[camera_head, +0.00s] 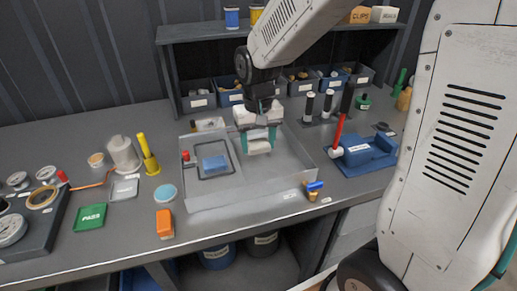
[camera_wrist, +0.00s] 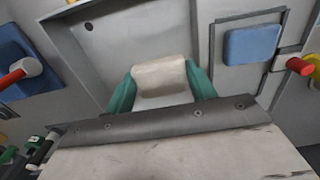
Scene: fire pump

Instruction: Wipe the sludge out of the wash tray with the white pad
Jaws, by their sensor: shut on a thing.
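The grey wash tray (camera_head: 292,160) stands on the bench in the head view, and its floor (camera_wrist: 116,54) also shows in the wrist view. My gripper (camera_head: 258,140) is over the middle of the tray, pointing down. Its green fingers (camera_wrist: 161,87) are shut on the white pad (camera_wrist: 159,76), which also shows in the head view (camera_head: 259,147). I cannot tell whether the pad touches the tray floor. I see no clear sludge; the tray floor under the gripper and pad is hidden.
A blue block (camera_head: 214,163) lies inside a dark frame at the tray's left, beside a red knob (camera_head: 186,156). A blue fixture with a red handle (camera_head: 338,130) stands right of the tray. A small brass valve with a blue handle (camera_head: 315,186) is at the front right. Bins (camera_head: 230,98) line the back.

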